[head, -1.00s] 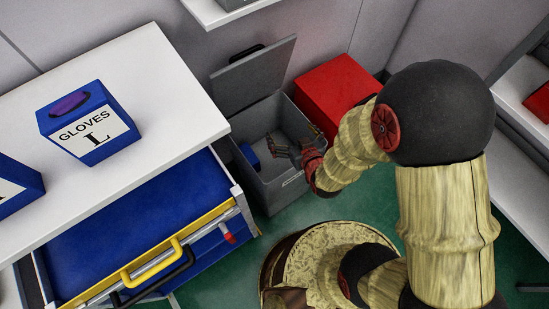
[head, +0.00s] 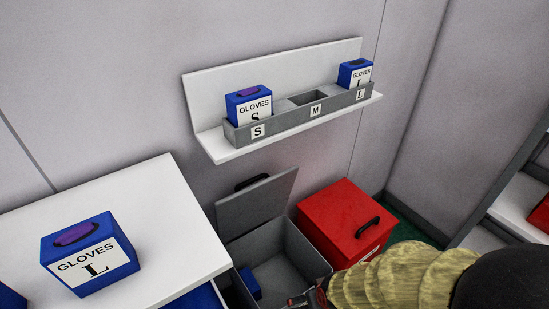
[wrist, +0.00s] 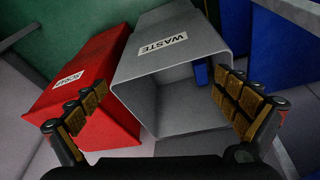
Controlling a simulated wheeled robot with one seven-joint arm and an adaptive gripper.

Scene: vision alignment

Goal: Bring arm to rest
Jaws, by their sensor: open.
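My gripper (wrist: 160,115) is open and empty in the wrist view, its padded fingers spread wide in front of the mouth of the grey waste bin (wrist: 185,42). In the head view only the end of my gripper (head: 308,299) shows at the bottom edge, over the front of the same bin (head: 305,250). Its lid stands open at the back. A small blue object (head: 249,284) lies inside the bin. My arm runs off the lower right of the head view.
A red lidded scrap bin (head: 340,219) stands right of the grey bin. A white counter (head: 165,215) at left carries a blue L glove box (head: 90,254). A wall shelf (head: 224,153) holds S (head: 249,100) and L (head: 355,73) glove boxes; its M slot (head: 308,98) is empty.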

